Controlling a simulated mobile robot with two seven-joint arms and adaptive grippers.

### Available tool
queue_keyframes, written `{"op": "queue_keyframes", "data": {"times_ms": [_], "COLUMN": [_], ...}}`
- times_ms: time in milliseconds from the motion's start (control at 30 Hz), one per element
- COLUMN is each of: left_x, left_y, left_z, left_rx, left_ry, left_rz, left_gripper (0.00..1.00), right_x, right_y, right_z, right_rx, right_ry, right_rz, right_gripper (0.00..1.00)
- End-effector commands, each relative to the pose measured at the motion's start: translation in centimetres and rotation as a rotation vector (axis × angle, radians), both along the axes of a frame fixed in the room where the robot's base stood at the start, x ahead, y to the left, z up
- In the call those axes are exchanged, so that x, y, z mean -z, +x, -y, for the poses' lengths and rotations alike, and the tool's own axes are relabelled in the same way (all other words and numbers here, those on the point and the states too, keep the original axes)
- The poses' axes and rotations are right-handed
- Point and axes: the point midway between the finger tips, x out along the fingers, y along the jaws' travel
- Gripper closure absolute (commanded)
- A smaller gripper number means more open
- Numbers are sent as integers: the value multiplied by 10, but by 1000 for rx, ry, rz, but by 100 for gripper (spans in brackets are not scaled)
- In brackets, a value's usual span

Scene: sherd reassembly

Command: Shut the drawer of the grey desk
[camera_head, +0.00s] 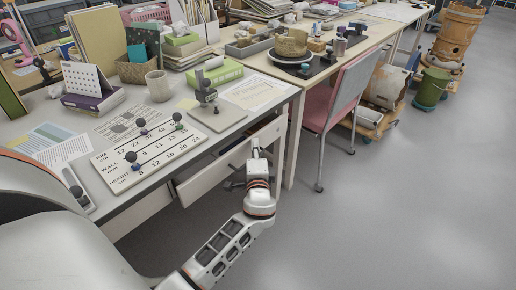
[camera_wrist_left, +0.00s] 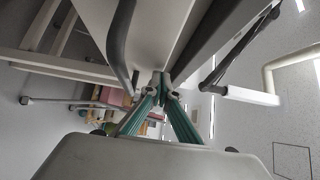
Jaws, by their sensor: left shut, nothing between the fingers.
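The grey desk (camera_head: 232,122) fills the left of the head view. Its drawer (camera_head: 208,178) has a pale front panel and stands out from under the desktop's right edge, with a dark gap behind the panel. My left gripper (camera_head: 256,148) is at the drawer front, toward its far end, fingers shut and empty. In the left wrist view its teal fingers (camera_wrist_left: 160,80) meet at the tips close to a pale panel (camera_wrist_left: 158,32), with a dark curved bar (camera_wrist_left: 120,45) beside them. I cannot tell whether the tips touch the panel. My right gripper is not in view.
The desktop holds a printed board with knobs (camera_head: 150,150), a small stand (camera_head: 205,95), a mug (camera_head: 159,86) and books. A pink chair (camera_head: 338,105) stands beyond the drawer. The floor (camera_head: 400,220) to the right is clear.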

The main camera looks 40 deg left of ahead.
Motion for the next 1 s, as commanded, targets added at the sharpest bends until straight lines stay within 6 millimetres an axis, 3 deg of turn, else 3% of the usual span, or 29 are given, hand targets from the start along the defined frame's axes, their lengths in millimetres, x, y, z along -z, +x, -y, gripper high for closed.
{"op": "queue_keyframes", "data": {"times_ms": [267,600,1000], "left_x": [0,0,-2], "left_y": [0,4,3], "left_z": [-2,-49,-53], "left_rx": [-1,-2,-8], "left_ry": [1,1,4], "left_rz": [-1,0,2], "left_gripper": [100,100,100], "right_x": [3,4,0], "right_y": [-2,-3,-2], "right_z": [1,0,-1], "right_rx": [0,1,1], "right_ry": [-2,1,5], "right_rz": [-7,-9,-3], "right_gripper": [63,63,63]}}
